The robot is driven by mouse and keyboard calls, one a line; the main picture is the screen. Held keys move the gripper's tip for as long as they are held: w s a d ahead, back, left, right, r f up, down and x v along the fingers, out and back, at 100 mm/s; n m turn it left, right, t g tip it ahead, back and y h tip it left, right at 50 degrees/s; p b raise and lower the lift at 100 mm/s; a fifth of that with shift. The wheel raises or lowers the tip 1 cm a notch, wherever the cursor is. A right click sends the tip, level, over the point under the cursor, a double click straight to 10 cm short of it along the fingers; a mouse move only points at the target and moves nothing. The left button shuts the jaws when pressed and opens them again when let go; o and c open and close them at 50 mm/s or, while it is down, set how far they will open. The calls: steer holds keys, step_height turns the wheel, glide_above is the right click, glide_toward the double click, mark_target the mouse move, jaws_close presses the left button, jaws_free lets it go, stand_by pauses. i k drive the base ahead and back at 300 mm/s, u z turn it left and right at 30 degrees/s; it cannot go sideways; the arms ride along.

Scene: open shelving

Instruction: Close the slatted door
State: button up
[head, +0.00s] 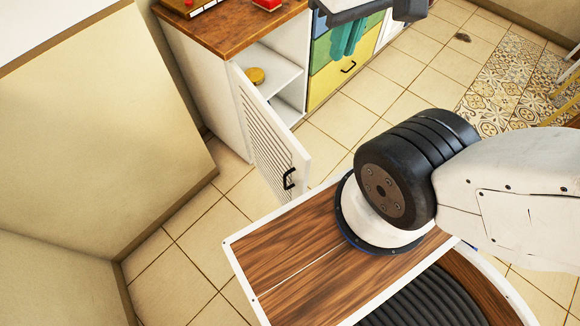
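The white slatted door (268,135) stands wide open, swung out from the front of a white cabinet (205,90) toward my base. Its hinge side is at the cabinet's left front edge. A black handle (289,179) sits near its free edge, close to my wooden-topped base. The cabinet opening shows a shelf (275,75) inside. A dark grey part, seemingly my gripper (368,12), shows at the top edge, beyond the door and in front of the drawers.
A round yellow item (255,76) is on the cabinet's shelf. Coloured drawers (345,72) with a teal item (348,36) in front stand to the right. A beige wall (100,110) is at left. Tiled floor (345,120) beside the door is clear.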

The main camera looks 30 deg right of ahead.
mark_target(283, 162)
steer(key=z, duration=0.5)
steer(key=k, duration=1.25)
steer(key=i, duration=0.55)
steer(key=u, duration=0.45)
